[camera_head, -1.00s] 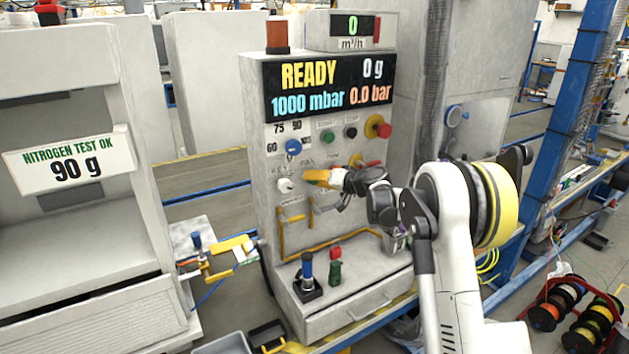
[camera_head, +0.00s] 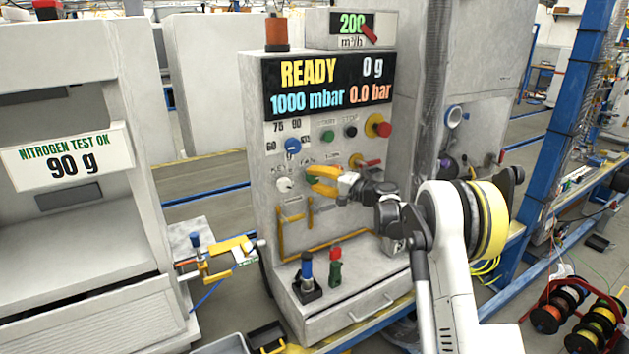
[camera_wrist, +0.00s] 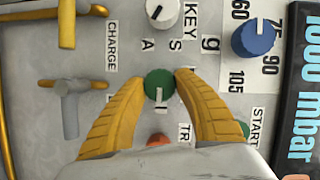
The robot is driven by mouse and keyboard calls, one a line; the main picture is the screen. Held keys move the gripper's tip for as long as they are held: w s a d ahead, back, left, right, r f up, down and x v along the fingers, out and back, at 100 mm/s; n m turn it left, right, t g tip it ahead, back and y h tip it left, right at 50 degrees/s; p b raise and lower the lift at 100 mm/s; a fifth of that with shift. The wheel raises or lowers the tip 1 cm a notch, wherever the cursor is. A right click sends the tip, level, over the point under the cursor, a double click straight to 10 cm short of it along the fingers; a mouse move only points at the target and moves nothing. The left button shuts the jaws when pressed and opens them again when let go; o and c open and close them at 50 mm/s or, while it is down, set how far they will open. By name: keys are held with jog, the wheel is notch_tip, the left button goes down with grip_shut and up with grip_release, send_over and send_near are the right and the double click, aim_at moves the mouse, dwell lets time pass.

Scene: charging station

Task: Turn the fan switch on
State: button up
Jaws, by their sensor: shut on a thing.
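The fan switch appears to be the green knob (camera_wrist: 159,84) between my fingers in the wrist view. In the head view it shows as a small green patch (camera_head: 312,180) at my fingertips. My gripper (camera_head: 313,182) comes in from the right. Its yellow fingers (camera_wrist: 160,80) are shut on opposite sides of the knob. A white mark shows on the knob's face. Labels beside it are partly covered by the fingers. The flow display (camera_head: 351,24) on top of the panel reads 200 m³/h, with a tilted red bar (camera_head: 369,34) at its right.
A white key knob (camera_wrist: 162,12), a blue dial (camera_wrist: 253,38) and an orange-red button (camera_wrist: 157,140) are close by. A red stop button (camera_head: 378,126) is higher up.

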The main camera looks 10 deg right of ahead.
dwell(0.5)
jog(key=o, duration=1.2)
jog(key=shift+a, duration=0.15)
jog(key=f+v, duration=0.1)
jog(key=v, duration=1.1)
jog(key=shift+r, duration=0.5)
